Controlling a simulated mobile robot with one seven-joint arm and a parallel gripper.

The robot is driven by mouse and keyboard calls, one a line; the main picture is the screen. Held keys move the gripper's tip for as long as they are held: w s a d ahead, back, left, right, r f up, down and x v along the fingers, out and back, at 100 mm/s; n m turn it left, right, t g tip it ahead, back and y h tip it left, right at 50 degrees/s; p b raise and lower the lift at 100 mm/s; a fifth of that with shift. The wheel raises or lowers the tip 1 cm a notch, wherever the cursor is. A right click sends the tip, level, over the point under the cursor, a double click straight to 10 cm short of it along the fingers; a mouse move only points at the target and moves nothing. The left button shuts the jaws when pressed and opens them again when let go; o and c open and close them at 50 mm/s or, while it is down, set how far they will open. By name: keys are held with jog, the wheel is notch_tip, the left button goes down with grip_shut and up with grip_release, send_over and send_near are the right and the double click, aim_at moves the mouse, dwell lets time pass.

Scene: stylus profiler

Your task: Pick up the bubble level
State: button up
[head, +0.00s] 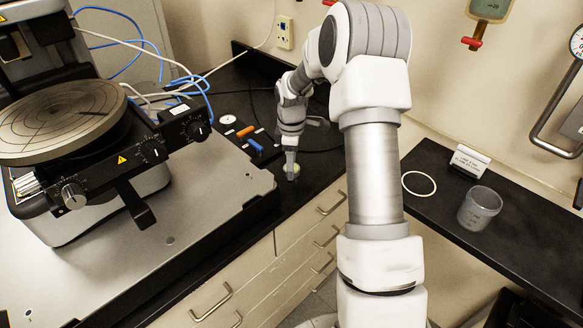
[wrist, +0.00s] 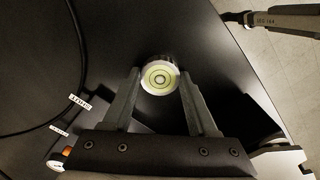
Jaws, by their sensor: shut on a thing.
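The bubble level (wrist: 160,77) is a small round disc with a silvery rim and a pale yellow-green face with a ring. In the wrist view it sits between the two fingertips of my gripper (wrist: 160,84), which is shut on it. In the head view my gripper (head: 291,172) points down at the black counter near its front edge. Only a small pale bit of the level (head: 296,170) shows there beside the fingers. I cannot tell whether the level touches the counter or is just above it.
The profiler with its round stage (head: 62,120) stands on a grey base plate (head: 200,205) left of my gripper. Cables run behind. A clear jar (head: 479,208) and a white ring (head: 419,183) are on the right counter.

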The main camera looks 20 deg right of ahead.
jog(key=shift+r, duration=0.45)
jog(key=r, duration=0.3)
jog(key=shift+s+d+r, duration=0.15)
jog(key=shift+s+r, duration=0.1)
jog(key=shift+r, duration=0.1)
jog(key=s+d+r, duration=0.4)
jog(key=s+r, duration=0.2)
jog(key=s, duration=0.4)
jog(key=shift+s+r, duration=0.15)
jog(key=shift+r, duration=0.05)
jog(key=o, duration=0.8)
jog(key=shift+c, duration=0.2)
grip_shut()
